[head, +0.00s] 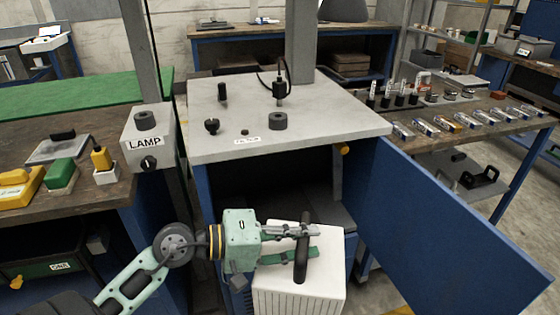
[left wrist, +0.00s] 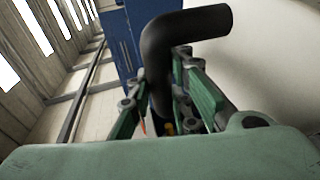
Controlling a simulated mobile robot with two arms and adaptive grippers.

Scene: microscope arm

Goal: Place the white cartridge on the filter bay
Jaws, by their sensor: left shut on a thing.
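The white cartridge (head: 298,290) is a ribbed white box with a black handle (head: 302,252) on top. It is in front of the blue cabinet, at the bottom middle of the head view; its lower part is cut off. My left gripper (head: 300,243) is shut on the black handle, which also shows between the green fingers in the left wrist view (left wrist: 165,60). The filter bay seems to be the dark open compartment (head: 270,185) under the light worktop, behind and above the cartridge. Its floor is partly hidden by my gripper. My right gripper is not in view.
A blue door (head: 450,235) stands open to the right of the compartment. The worktop (head: 340,115) overhangs it and carries small black parts. A LAMP box (head: 148,140) stands at the left, near my left arm. A side table (head: 470,140) with small items is at the right.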

